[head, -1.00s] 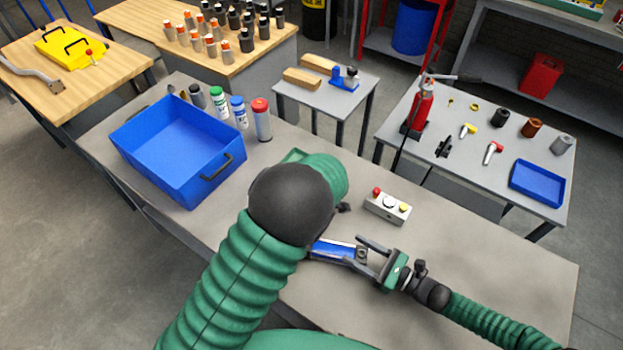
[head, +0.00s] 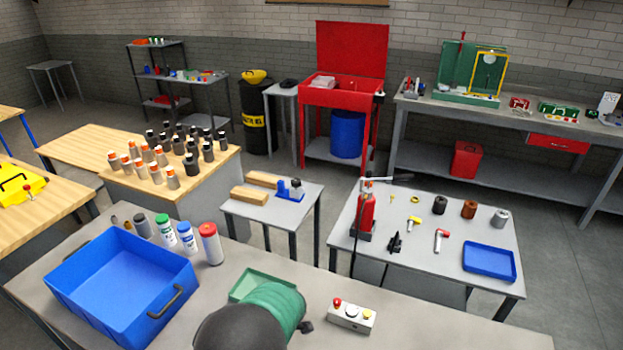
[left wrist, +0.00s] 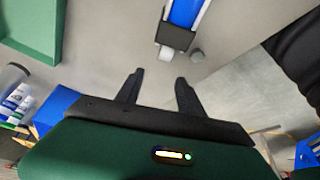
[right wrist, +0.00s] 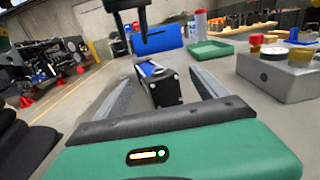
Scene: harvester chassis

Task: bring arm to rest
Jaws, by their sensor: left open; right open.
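My left gripper (left wrist: 160,76) shows in the left wrist view with its two black fingers apart and nothing between them. A blue device with a black end (left wrist: 176,37) lies on the grey bench just beyond the fingertips, with a clear gap. My right gripper (right wrist: 163,76) shows in the right wrist view with its fingers wide apart. The blue device's black end (right wrist: 166,92) shows between these fingers; I cannot tell whether they touch it. In the head view, part of my green arm with a black joint (head: 240,328) shows at the bottom; both grippers are outside that view.
The grey bench holds a blue bin (head: 120,285), several bottles (head: 187,236), a green tray (head: 250,284) and a button box (head: 352,316). A side table (head: 430,263) stands behind with a red jack (head: 366,213) and a blue tray (head: 489,262). Bench space right of the button box is clear.

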